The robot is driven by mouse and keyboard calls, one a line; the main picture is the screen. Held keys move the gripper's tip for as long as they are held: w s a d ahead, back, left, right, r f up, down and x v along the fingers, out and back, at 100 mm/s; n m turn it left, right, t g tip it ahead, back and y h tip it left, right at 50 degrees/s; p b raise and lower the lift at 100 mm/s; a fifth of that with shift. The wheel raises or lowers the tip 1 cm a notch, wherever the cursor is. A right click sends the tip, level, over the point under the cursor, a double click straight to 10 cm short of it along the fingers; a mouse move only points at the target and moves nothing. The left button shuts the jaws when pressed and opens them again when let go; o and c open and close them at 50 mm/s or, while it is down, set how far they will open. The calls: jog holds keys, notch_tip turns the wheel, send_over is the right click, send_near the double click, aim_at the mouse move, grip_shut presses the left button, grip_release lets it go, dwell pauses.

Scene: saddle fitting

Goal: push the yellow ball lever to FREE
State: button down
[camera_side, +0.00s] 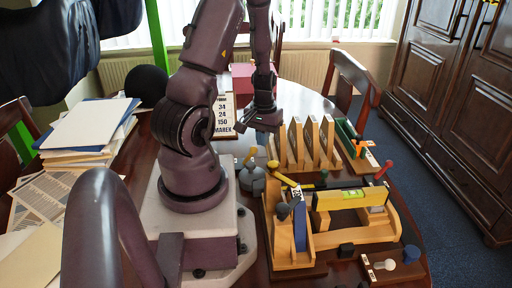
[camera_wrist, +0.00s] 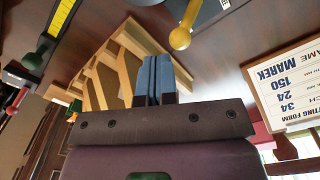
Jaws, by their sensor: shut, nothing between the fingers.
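In the wrist view a yellow ball (camera_wrist: 180,38) on a short rod shows near the top, beside a dark grey part. My gripper (camera_side: 262,124) is above and behind the lever in the side view, apart from it. In the wrist view the blue fingertips (camera_wrist: 154,76) are together with nothing between them. I cannot read a FREE mark.
An upright wooden rack (camera_side: 297,145) stands just behind the fixture. A yellow spirit level (camera_side: 350,198) lies across the fixture (camera_side: 285,258). A grey round part (camera_side: 252,179) stands left of it. A form card (camera_side: 224,116) stands behind. Red and green knobs are at the right.

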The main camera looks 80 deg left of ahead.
jog(key=shift+f, duration=1.3)
jog(key=shift+s, duration=0.15)
dwell(0.4)
jog(key=shift+s, duration=1.7)
jog(key=shift+w, duration=0.8)
jog(key=shift+r, duration=3.55)
